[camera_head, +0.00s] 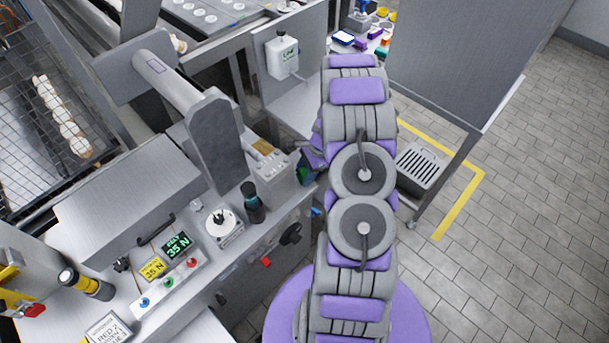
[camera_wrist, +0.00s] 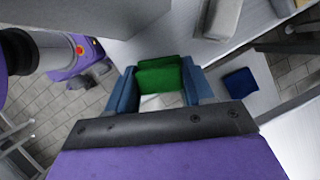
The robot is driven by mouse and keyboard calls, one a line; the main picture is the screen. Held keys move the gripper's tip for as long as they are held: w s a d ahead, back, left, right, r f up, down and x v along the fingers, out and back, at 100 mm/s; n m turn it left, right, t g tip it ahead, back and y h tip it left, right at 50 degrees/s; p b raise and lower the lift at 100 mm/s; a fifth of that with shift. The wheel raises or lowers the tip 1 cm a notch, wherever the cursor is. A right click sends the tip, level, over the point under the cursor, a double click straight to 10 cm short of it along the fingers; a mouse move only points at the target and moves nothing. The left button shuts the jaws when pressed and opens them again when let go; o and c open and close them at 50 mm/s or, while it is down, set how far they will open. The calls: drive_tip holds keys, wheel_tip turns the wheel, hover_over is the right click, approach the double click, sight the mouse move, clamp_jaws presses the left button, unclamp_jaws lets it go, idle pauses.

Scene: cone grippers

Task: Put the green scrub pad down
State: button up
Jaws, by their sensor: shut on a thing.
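The green scrub pad (camera_wrist: 161,80) shows in the wrist view between the two blue fingertips of my gripper (camera_wrist: 162,90). My gripper is shut on it. In the head view my gripper is mostly hidden behind my own arm, and a small bit of green (camera_head: 303,174) shows at the arm's left side, beside the grey machine. A pale surface lies beyond the pad in the wrist view; I cannot tell whether the pad touches it.
A dark blue pad (camera_wrist: 240,83) lies on a grey surface to the right in the wrist view. In the head view, a dark bottle (camera_head: 252,203) and a white dial (camera_head: 222,222) stand on the steel counter. A slotted grey bin (camera_head: 420,168) stands right of my arm.

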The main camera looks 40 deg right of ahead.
drive_tip(key=shift+a+f, duration=0.1)
drive_tip(key=shift+f, duration=0.45)
drive_tip(key=shift+a+r, duration=0.15)
drive_tip(key=shift+a, duration=0.6)
drive_tip(key=o, duration=1.1)
drive_tip(key=shift+d+f, duration=0.2)
drive_tip(key=shift+d, duration=0.1)
